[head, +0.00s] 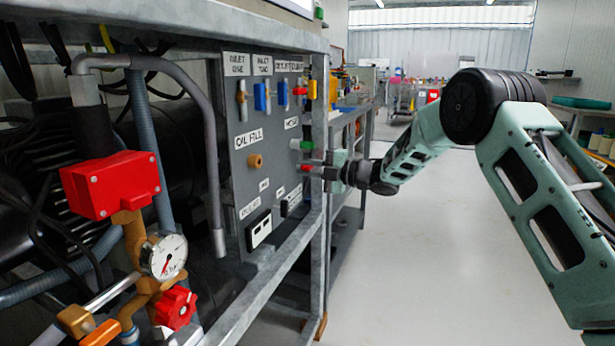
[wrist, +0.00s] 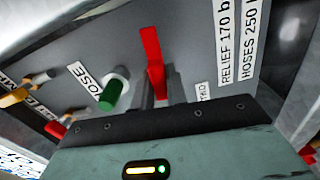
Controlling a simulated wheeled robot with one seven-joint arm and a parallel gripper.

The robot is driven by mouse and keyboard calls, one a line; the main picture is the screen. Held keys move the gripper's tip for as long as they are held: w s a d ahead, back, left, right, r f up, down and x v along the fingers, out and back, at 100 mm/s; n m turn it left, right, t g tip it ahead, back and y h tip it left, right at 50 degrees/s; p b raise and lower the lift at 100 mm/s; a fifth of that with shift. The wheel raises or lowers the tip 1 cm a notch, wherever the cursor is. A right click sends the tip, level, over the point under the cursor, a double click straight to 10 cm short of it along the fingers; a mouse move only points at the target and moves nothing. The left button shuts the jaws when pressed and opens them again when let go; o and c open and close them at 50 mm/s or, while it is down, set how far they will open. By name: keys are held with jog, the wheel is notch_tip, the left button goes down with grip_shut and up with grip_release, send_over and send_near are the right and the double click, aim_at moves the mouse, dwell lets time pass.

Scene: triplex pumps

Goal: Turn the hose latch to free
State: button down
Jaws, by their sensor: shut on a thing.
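A grey panel (head: 240,185) carries labels, knobs and levers. A red lever (wrist: 152,48) stands out from it, and its red part also shows in the head view (head: 304,168). My gripper (wrist: 161,92) is shut on the red lever, with a grey finger on either side of its lower part. In the head view my gripper (head: 314,170) reaches the panel from the right. A green knob (wrist: 112,92) sits just left of the lever in the wrist view, beside a HOSE label (wrist: 88,80). The lever's gripped part is partly hidden by the fingers.
A row of small yellow and blue levers (head: 262,97) sits higher on the panel. A metal frame post (head: 319,110) stands close to my gripper. A red box (head: 112,185) and a pressure gauge (head: 163,256) are at the near left. The floor (head: 430,250) at right is clear.

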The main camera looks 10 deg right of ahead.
jog(key=shift+f+n+b, duration=0.15)
jog(key=shift+n+b, duration=0.3)
jog(key=shift+n, duration=0.05)
jog(key=c, duration=1.4)
grip_release()
jog(key=shift+c, duration=0.2)
jog(key=p+v, duration=0.4)
jog(key=v, duration=1.3)
jog(key=shift+s+d, duration=0.15)
